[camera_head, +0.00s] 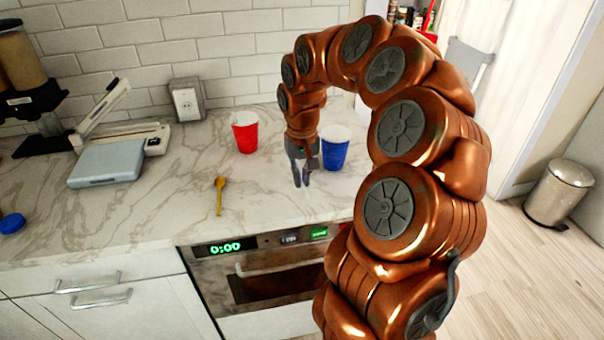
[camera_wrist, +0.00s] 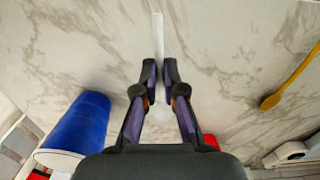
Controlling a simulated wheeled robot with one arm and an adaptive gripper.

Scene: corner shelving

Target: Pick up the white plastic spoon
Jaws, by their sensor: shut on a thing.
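The white plastic spoon (camera_wrist: 158,38) shows in the wrist view, its pale handle pointing up the picture and its bowl end lower, between my fingers. My gripper (camera_wrist: 160,78) is shut on it, one finger on each side of the handle. In the head view my gripper (camera_head: 301,182) points down, low over the marble counter, just left of the blue cup. I cannot make out the spoon there, and I cannot tell whether it touches the counter.
The blue cup (camera_head: 335,148) is close beside my gripper, also in the wrist view (camera_wrist: 75,132). A red cup (camera_head: 245,133) stands further back left. A wooden spoon (camera_head: 220,194) lies to the left. A grey scale (camera_head: 106,164) sits far left. The counter front is largely clear.

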